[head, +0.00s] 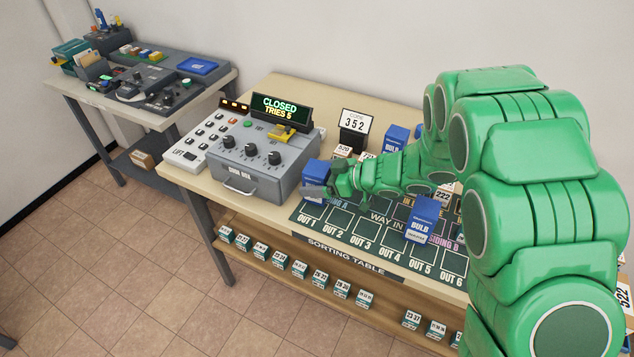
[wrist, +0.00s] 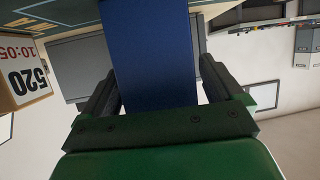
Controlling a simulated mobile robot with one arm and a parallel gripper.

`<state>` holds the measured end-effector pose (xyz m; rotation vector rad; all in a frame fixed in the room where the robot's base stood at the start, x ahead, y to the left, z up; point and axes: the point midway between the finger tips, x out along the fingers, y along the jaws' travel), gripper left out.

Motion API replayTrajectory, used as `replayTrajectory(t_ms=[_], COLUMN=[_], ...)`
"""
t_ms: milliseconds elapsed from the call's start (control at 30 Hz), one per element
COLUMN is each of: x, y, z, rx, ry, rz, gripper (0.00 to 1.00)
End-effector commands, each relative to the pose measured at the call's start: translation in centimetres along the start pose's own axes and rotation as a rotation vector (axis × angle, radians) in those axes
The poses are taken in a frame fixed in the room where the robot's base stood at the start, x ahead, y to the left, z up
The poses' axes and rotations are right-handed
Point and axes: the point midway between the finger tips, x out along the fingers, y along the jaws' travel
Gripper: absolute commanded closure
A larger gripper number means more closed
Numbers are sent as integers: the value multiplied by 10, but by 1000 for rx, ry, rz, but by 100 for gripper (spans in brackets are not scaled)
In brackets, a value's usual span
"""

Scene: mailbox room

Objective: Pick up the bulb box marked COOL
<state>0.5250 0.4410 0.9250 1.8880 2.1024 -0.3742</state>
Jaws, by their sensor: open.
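My gripper (wrist: 155,90) is open, with a dark finger on each side of a blue box (wrist: 150,55) in the wrist view. In the head view the gripper (head: 330,185) is at this blue box (head: 314,178), which stands on the sorting table left of the arm. The frames do not show whether the fingers touch it. Its label is not readable. Other blue bulb boxes show: one (head: 395,138) at the back beside my arm, and one (head: 422,217) in front of my arm on the mat. Their small marks are too small to read, so I cannot tell which says COOL.
The sorting table (head: 350,255) has a dark green mat with OUT squares. A grey control box (head: 250,165) stands just left of the gripper. Small numbered boxes (head: 299,269) line the shelf below.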

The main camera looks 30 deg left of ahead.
Motion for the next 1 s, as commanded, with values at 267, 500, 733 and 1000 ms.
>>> replayTrajectory(t_ms=[267,500,733,1000], x=[0,0,0,-6], y=[0,0,0,0], z=[0,0,0,-14], rx=[0,1,0,-1], ry=[0,-1,-1,-2], rz=[0,0,0,2], gripper=[28,64,64,64])
